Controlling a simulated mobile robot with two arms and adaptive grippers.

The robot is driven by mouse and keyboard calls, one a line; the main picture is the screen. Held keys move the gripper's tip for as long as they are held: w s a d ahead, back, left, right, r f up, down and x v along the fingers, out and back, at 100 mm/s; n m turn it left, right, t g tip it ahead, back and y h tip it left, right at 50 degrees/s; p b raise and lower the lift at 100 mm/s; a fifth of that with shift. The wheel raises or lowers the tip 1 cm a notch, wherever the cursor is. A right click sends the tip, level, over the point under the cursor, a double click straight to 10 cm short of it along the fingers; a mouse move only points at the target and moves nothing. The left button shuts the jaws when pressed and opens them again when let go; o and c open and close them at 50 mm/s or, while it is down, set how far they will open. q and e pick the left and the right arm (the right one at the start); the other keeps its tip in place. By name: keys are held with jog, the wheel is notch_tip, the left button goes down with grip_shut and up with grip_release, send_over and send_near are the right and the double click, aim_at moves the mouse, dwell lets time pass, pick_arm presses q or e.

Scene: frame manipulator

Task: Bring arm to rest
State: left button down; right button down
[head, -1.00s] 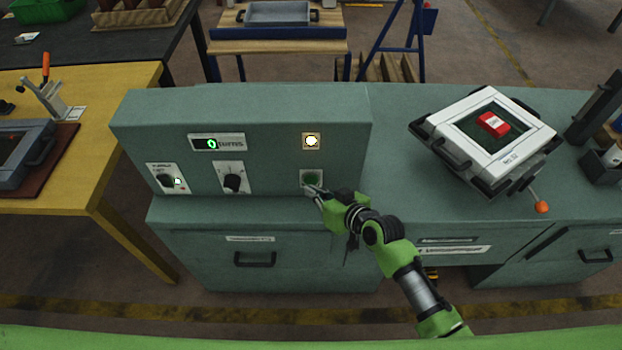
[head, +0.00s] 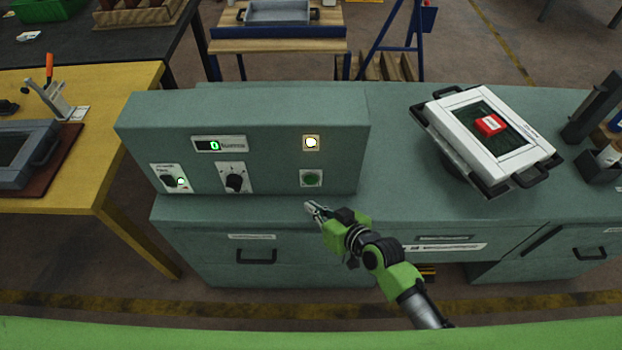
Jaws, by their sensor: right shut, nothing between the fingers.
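My right gripper (head: 314,208) is shut and empty. It is just below the green button (head: 311,178) on the control panel (head: 270,120), apart from it, near the front edge of the cabinet top. My right arm (head: 375,256) comes up from the lower right. My left gripper is not in view. The panel also has a lit lamp (head: 311,142), a display showing a green 0 (head: 214,145) and two black knobs (head: 235,182).
A dark holder (head: 594,108) stands at the right edge. A yellow table (head: 120,90) is at the left.

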jog(key=shift+f, duration=0.1)
dwell(0.5)
jog(key=s+d+f+m+g+h, duration=0.1)
jog(key=s+d+f+h, duration=0.1)
jog(key=s+d+f, duration=0.5)
jog(key=s+d+f+g+h, duration=0.1)
jog(key=s+d+f+g, duration=0.15)
jog(key=f, duration=0.75)
jog(key=s+d+f+m+g+h, duration=0.1)
jog(key=s+d+f+h, duration=0.1)
jog(key=s+d+f, duration=0.5)
jog(key=s+d+f+g+h, duration=0.1)
jog(key=s+d+f+g, duration=0.1)
jog(key=s+f, duration=0.5)
jog(key=s+d+f+g+h, duration=0.1)
jog(key=s+d+f, duration=0.3)
jog(key=s, duration=1.5)
notch_tip(320, 180, down, 3)
jog(key=shift+s+d+f+g+h, duration=0.15)
jog(key=shift+s+g+h, duration=0.15)
jog(key=shift+g, duration=0.35)
dwell(1.6)
